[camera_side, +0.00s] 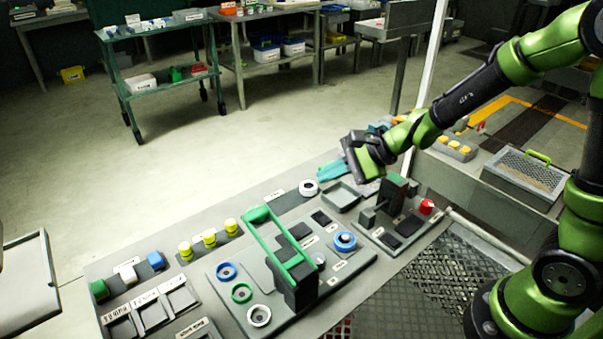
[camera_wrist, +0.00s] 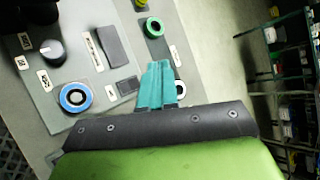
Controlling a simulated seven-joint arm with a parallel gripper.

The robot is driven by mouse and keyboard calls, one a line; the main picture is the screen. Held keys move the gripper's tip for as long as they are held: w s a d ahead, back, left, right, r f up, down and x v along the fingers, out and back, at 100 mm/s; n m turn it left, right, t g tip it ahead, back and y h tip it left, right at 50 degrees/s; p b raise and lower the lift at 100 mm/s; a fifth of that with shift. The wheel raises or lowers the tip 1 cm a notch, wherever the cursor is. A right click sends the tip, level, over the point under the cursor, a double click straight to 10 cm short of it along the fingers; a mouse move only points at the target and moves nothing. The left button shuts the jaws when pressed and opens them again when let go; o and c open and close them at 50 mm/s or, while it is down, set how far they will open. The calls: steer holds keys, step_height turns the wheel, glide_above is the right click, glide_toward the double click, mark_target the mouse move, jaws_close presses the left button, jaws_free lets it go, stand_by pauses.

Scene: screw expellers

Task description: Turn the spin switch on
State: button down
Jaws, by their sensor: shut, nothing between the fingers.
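No label is readable as the spin switch. A grey rotary knob (camera_wrist: 52,52) on the raised panel shows in the wrist view, and a small grey knob (camera_side: 319,260) sits there in the side view. A blue-ringed round control (camera_side: 345,241) is close to it; it also shows in the wrist view (camera_wrist: 75,97). My gripper (camera_side: 328,170) has teal fingers and is above the back of the bench, apart from these controls. In the wrist view its fingers (camera_wrist: 157,85) are together and empty, partly covering a white ring (camera_wrist: 181,88).
A green handle (camera_side: 281,236) on a black block rises from the panel. A dark upright block (camera_side: 396,188) and a red button (camera_side: 427,207) stand to the right. Yellow buttons (camera_side: 209,238) line the left. A grey tray (camera_side: 342,197) lies near my gripper. The air above the bench's left is clear.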

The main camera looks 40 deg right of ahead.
mark_target(324, 217)
stand_by(0.3)
steer(key=shift+w+f, duration=0.2)
steer(key=shift+f, duration=1.25)
steer(key=shift+w+f, duration=0.15)
steer(key=shift+f, duration=1.35)
steer(key=shift+w+f, duration=0.2)
steer(key=shift+f, duration=1.25)
steer(key=shift+f, duration=0.15)
steer(key=shift+f, duration=0.25)
steer(key=shift+w+f, duration=0.1)
steer(key=shift+f, duration=0.2)
steer(key=shift+r, duration=0.1)
steer(key=shift+r, duration=0.6)
